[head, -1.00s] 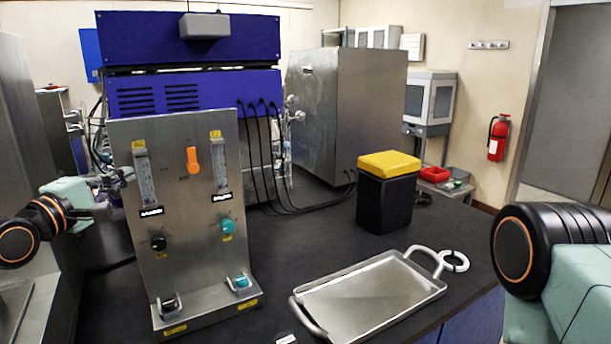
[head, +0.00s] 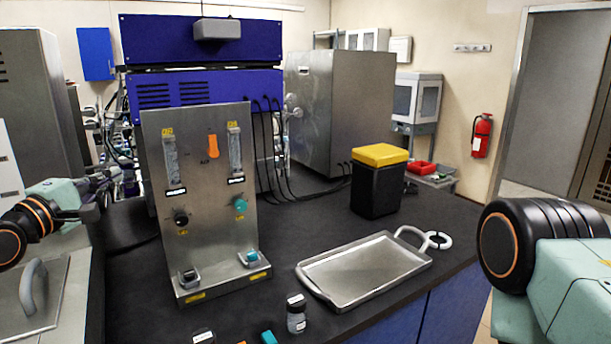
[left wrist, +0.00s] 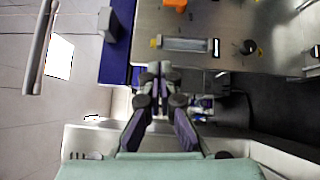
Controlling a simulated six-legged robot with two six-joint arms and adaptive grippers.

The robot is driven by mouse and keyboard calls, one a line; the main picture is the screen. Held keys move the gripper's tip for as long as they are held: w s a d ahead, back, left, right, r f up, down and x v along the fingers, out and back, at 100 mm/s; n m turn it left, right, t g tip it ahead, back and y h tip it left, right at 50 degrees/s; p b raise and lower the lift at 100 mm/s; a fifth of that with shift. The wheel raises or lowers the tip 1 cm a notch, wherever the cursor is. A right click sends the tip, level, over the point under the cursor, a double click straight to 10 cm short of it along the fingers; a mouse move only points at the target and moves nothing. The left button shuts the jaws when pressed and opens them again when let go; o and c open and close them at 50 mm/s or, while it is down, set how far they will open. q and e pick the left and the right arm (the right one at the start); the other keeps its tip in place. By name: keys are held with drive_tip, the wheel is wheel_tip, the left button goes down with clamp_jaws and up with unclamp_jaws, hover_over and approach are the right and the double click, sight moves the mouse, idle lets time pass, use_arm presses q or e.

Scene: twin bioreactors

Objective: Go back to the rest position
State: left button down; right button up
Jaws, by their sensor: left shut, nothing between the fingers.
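My left gripper (head: 112,180) is at the left of the head view, to the left of the steel flowmeter panel (head: 210,208) and apart from it. It also shows in the left wrist view (left wrist: 160,72), where its fingers are closed together with nothing between them. The panel (left wrist: 210,25) lies beyond the fingers in that view. My right arm shows at the right edge of the head view, but its gripper is out of frame.
A steel tray (head: 365,268) with handles and a black bin with a yellow lid (head: 380,155) stand on the dark bench. A small vial (head: 296,314) stands near the front edge. A steel lid with a grey handle (head: 33,287) is at the lower left.

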use_arm(q)
drive_tip(key=s+d+f+m+g+y+b, duration=0.1)
drive_tip(key=s+d+f+m+g+b, duration=0.3)
drive_tip(key=f, duration=0.9)
drive_tip(key=s+d+f+m+g+y+b, duration=0.15)
drive_tip(key=s+d+f+m+g, duration=0.35)
drive_tip(key=f, duration=0.7)
drive_tip(key=s+d+f+m+g+b, duration=0.1)
drive_tip(key=s+d+f+m+b, duration=0.2)
drive_tip(key=s+f, duration=0.7)
drive_tip(key=s+d+f+m+g+y+b, duration=0.1)
drive_tip(key=s+d+f+m+g+b, duration=0.2)
drive_tip(key=s+f, duration=2.3)
drive_tip(key=f+g+b, duration=0.1)
drive_tip(key=g+b, duration=0.4)
drive_tip(key=b, duration=0.2)
drive_tip(key=shift+d+f+m+y, duration=0.3)
drive_tip(key=shift+f+m+y, duration=0.05)
drive_tip(key=shift+m, duration=0.05)
use_arm(e)
wheel_tip(320, 180, down, 18)
drive_tip(key=shift+s+d+f, duration=0.2)
drive_tip(key=shift+s, duration=0.05)
use_arm(q)
drive_tip(key=shift+w+a, duration=0.1)
use_arm(e)
drive_tip(key=shift+w+a, duration=0.1)
drive_tip(key=shift+w, duration=0.05)
